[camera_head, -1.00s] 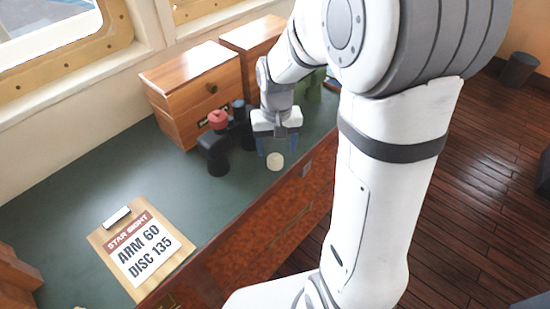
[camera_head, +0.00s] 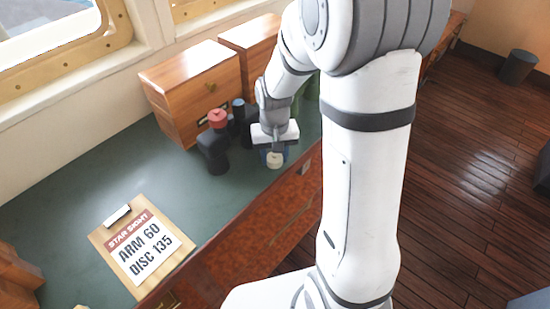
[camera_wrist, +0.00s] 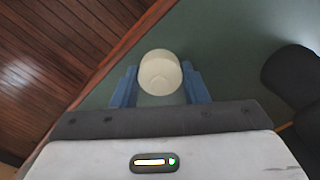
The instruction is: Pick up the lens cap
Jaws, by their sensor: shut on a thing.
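The lens cap is a small cream-coloured round piece (camera_wrist: 160,72). In the wrist view it sits between the two blue fingers of my gripper (camera_wrist: 160,86), which are shut on it from both sides. In the head view the cap (camera_head: 275,160) shows just below my gripper (camera_head: 274,155), at the front edge of the green desk top. The fingers are mostly hidden there by the gripper body. I cannot tell whether the cap still touches the desk.
A black instrument with a red top (camera_head: 217,118) stands left of my gripper, close by. Wooden drawer boxes (camera_head: 195,85) stand behind it. A clipboard (camera_head: 141,246) reading "ARM 60 DISC 135" lies at the front left. The desk between (camera_head: 95,175) is clear.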

